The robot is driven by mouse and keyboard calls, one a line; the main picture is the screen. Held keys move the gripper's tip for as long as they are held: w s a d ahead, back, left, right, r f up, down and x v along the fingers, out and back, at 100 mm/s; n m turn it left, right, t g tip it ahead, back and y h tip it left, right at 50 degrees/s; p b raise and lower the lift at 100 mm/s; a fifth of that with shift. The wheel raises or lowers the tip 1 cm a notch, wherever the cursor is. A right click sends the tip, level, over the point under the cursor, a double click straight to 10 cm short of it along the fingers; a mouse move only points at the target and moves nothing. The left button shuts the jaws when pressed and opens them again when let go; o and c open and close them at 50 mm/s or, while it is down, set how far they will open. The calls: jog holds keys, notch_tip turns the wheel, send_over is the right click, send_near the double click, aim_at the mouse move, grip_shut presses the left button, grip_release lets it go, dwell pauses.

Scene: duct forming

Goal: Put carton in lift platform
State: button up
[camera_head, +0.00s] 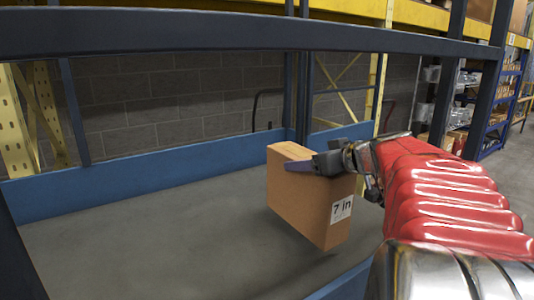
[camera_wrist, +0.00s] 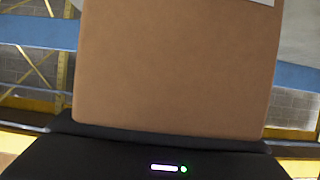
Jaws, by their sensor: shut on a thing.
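A brown carton (camera_head: 300,205) with a white "7 in" label hangs in my gripper (camera_head: 318,163) in the head view. My gripper is shut on the carton's upper part. The carton is upright and appears to be above the grey floor of the lift platform (camera_head: 150,245), inside its blue low walls. The gap under the carton is hard to judge. In the wrist view the carton (camera_wrist: 180,70) fills the middle, held against the dark gripper body (camera_wrist: 165,150). The far fingertip is partly hidden by the carton.
A dark blue upper rail (camera_head: 200,32) crosses above the platform, with posts at its sides. A blue back wall (camera_head: 100,185) and a blue near edge (camera_head: 345,285) bound it. Blue shelves with goods (camera_head: 490,110) stand at the far right. The platform floor left of the carton is clear.

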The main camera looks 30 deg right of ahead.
aim_at(346, 179)
jog(key=shift+f, duration=0.45)
jog(key=shift+f, duration=1.95)
jog(key=o, duration=2.1)
jog(key=shift+f, duration=0.15)
jog(key=v, duration=1.2)
